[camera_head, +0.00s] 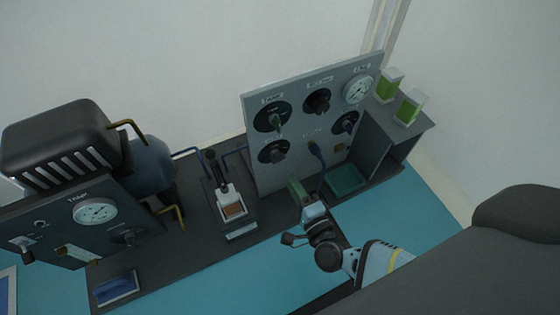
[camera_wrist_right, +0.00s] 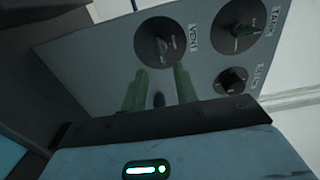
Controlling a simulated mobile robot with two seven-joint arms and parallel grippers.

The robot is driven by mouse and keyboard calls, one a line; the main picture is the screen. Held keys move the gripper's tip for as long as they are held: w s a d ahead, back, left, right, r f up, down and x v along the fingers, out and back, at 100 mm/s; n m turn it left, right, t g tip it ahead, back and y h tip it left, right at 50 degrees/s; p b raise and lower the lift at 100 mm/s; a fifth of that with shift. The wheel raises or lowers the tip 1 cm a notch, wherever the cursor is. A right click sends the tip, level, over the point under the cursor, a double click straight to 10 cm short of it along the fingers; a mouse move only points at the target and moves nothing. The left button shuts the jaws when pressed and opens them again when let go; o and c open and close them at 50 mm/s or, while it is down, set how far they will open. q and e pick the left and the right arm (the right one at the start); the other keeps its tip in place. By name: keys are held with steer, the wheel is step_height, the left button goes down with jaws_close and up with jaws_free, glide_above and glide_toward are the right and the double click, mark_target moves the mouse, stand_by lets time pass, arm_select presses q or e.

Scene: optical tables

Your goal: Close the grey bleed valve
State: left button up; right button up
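No label reading "bleed" is legible, so I cannot tell for sure which valve is the grey one. The grey upright panel (camera_head: 300,128) carries a lower-left dial with a dark grey handle (camera_head: 274,151), labelled VENT in the right wrist view (camera_wrist_right: 160,42). Above it is a dial with a green handle (camera_head: 272,117), labelled TANK in the wrist view (camera_wrist_right: 238,30). My right gripper (camera_head: 296,188) is low in front of the panel. Its green fingers (camera_wrist_right: 159,90) are apart, below the VENT dial in the wrist view, touching no dial that I can see. My left gripper is out of view.
Left stand a compressor (camera_head: 60,140) and a dark gauge panel (camera_head: 75,235).

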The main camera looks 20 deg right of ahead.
mark_target(278, 158)
steer(key=w+b, duration=0.2)
steer(key=w, duration=0.5)
steer(key=shift+w+a, duration=0.15)
steer(key=shift+w, duration=0.25)
steer(key=shift+c, duration=0.2)
jaws_close()
